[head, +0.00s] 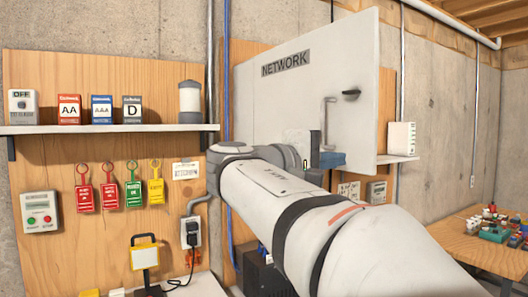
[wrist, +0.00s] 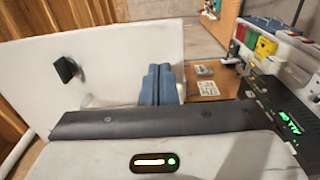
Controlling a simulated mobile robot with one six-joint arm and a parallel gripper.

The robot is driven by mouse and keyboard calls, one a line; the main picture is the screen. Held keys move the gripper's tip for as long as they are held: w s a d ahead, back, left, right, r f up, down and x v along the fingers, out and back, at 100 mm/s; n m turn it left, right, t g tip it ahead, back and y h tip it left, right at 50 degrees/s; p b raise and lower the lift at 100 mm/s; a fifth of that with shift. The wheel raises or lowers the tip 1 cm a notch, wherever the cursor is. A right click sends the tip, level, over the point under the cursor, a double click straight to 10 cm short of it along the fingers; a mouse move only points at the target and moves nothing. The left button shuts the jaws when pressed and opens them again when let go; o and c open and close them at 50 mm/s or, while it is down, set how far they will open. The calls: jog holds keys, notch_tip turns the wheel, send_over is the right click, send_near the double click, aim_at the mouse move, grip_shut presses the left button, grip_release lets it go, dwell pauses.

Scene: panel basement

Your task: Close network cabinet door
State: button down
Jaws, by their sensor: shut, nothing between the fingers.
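The white network cabinet door (head: 275,100) stands swung out, with a "NETWORK" label near its top left. A dark knob (head: 350,93) is near its right edge. In the wrist view the door (wrist: 110,45) fills the left, with the black knob (wrist: 65,70) left of the fingers. My gripper (head: 331,160) is in front of the door's lower right part in the head view. In the wrist view its blue fingers (wrist: 157,83) are together and empty, overlapping the door's right part. I cannot tell whether they touch it. My arm hides the door's lower part.
In the head view, a shelf (head: 110,128) with boxes is left, above hanging coloured tags. A workbench (head: 470,240) with small parts is right. In the wrist view, a black device (wrist: 280,115) with green lights and coloured bins (wrist: 265,40) are close on the right.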

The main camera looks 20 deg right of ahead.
jog(key=shift+w+d+p, duration=0.2)
jog(key=shift+d+p, duration=0.2)
jog(key=shift+d, duration=1.05)
